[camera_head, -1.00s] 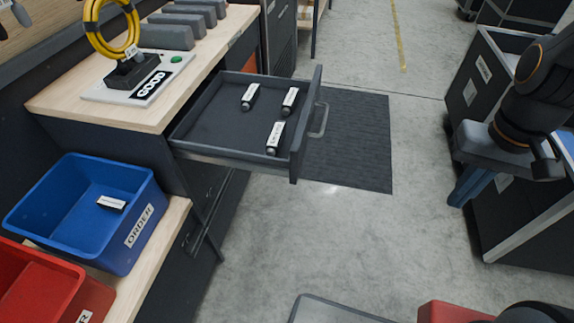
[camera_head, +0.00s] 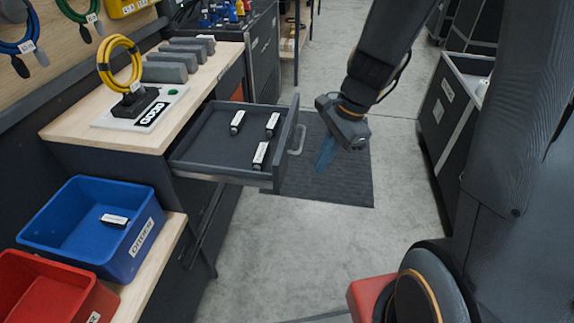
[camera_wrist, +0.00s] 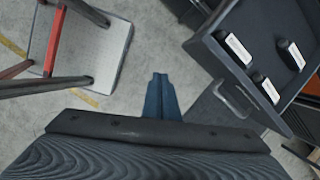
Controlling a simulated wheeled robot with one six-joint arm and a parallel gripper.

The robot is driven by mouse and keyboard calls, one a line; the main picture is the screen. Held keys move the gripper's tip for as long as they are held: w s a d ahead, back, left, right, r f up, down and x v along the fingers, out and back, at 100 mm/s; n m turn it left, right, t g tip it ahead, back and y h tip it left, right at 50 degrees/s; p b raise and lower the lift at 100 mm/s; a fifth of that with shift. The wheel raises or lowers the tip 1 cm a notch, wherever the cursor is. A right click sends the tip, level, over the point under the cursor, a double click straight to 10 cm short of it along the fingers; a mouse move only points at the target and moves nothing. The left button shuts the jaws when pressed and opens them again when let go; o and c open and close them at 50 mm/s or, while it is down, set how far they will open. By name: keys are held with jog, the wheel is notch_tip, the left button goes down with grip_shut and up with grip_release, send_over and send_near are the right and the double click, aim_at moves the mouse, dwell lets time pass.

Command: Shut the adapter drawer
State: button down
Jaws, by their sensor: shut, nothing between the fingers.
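The adapter drawer (camera_head: 222,140) stands pulled out from the wooden-topped bench in the head view. Several dark adapters with white labels lie in it, one of them near its front (camera_head: 261,155). Its handle (camera_head: 298,139) is on the right-hand front face. My gripper (camera_head: 322,166) is in front of the drawer, to the right of the handle and apart from it, with its blue fingers pointing down. The fingers are shut and empty. In the wrist view the fingers (camera_wrist: 161,97) are together, and the drawer (camera_wrist: 262,60) is at the upper right.
A blue bin (camera_head: 95,228) holding one adapter and a red bin (camera_head: 45,290) stand on a lower shelf at left. A yellow cable coil (camera_head: 122,62) stands on the bench. A dark mat (camera_head: 345,188) lies on the floor. A dark tote (camera_head: 446,108) stands at right.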

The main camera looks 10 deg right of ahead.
jog(key=w+a+f+m+t+y+p, duration=0.1)
jog(key=w+a+f+m, duration=0.5)
jog(key=f, duration=0.3)
jog(key=shift+w+a+m+p, duration=0.3)
jog(key=shift+w, duration=0.05)
jog(key=shift+a+f, duration=0.1)
dwell(0.4)
